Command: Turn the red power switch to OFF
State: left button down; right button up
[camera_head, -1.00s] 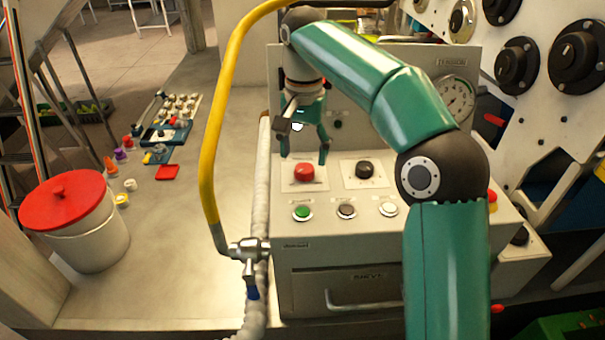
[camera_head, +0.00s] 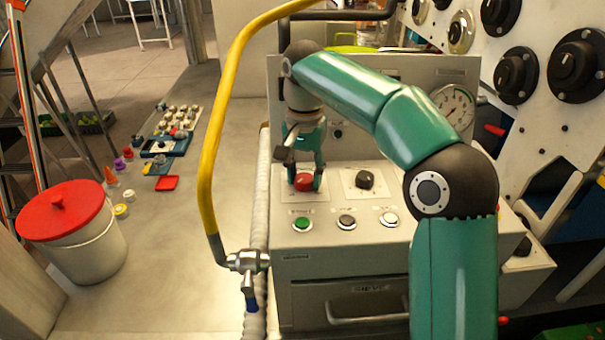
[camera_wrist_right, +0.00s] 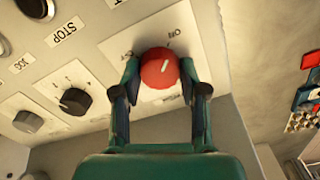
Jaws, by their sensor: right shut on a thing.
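The red power switch (camera_head: 303,182) is a round red knob on a white plate on the sloped top of the grey control box (camera_head: 345,262). It also shows in the right wrist view (camera_wrist_right: 158,70). The white line on its face points toward the ON label (camera_wrist_right: 174,34). My right gripper (camera_head: 304,178) reaches down from above and is shut on the knob, one finger on each side. In the wrist view the fingers (camera_wrist_right: 160,86) flank the knob. My left gripper is not in view.
A black knob (camera_head: 364,180) on its own plate sits right of the red switch. Green, dark and white buttons (camera_head: 346,222) line the front. A red-lidded bucket (camera_head: 75,245) stands at left.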

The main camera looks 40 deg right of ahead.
jog(key=shift+a, duration=0.1)
jog(key=shift+r+n+p, duration=0.2)
jog(key=shift+n+p, duration=1.1)
jog(key=shift+n, duration=0.1)
jog(key=n+p, duration=0.3)
jog(key=n, duration=0.2)
jog(key=n+p, duration=0.3)
jog(key=n, duration=0.2)
jog(key=shift+w+n, duration=0.1)
jog(key=shift+n, duration=0.3)
jog(key=n+p, duration=0.1)
jog(key=n, duration=0.3)
jog(key=shift+f, duration=0.1)
jog(key=shift+n+p, duration=0.3)
jog(key=o, duration=1.1)
jog(key=shift+f, duration=0.1)
jog(key=shift+o, duration=0.2)
